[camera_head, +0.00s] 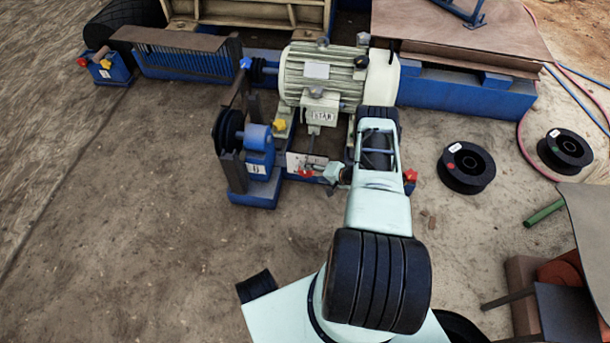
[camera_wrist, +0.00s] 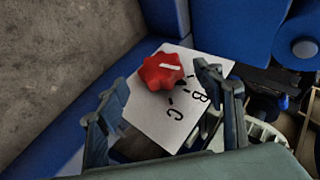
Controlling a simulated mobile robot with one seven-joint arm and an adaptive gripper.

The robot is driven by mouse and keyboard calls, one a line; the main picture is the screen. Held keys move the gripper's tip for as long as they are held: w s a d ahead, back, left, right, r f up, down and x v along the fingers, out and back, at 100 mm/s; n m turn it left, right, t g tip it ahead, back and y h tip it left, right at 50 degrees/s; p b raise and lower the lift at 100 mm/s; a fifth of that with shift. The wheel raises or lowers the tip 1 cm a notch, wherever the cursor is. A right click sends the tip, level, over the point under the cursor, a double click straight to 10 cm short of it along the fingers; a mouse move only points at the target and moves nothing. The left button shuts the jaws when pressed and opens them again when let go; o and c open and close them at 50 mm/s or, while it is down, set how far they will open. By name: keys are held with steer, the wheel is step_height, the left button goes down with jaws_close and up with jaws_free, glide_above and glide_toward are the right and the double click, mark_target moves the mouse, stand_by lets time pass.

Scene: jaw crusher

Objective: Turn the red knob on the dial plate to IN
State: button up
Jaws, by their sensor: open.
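The red knob (camera_wrist: 162,69) is lobed with a white pointer mark and sits on the white dial plate (camera_wrist: 150,118) in the wrist view. The pointer lies nearly level in that view. Black letters show on the plate, including C and B; I cannot read IN, and a finger hides part of the plate. My gripper (camera_wrist: 160,82) is open, its fingers on either side of the knob's near part, with no clear contact. In the head view the plate (camera_head: 294,160) and the knob (camera_head: 306,172) are small, with my gripper (camera_head: 322,172) close on their right.
A blue frame with a black pulley (camera_head: 228,130) stands just left of the plate. A pale motor (camera_head: 322,75) is behind it. Another red knob (camera_head: 411,176) is right of my arm. Black spools (camera_head: 466,167) lie farther right. Open ground is at the left.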

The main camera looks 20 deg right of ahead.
mark_target(308, 173)
steer(key=b+x, duration=0.1)
steer(key=x, duration=0.3)
steer(key=shift+w+a+f+b, duration=0.1)
steer(key=shift+w+f+b, duration=0.1)
steer(key=shift+f+b, duration=0.15)
steer(key=shift+w+a+f, duration=0.25)
steer(key=shift+w+f, duration=0.1)
steer(key=shift+w, duration=0.2)
steer(key=shift+c, duration=0.3)
steer(key=c, duration=1.1)
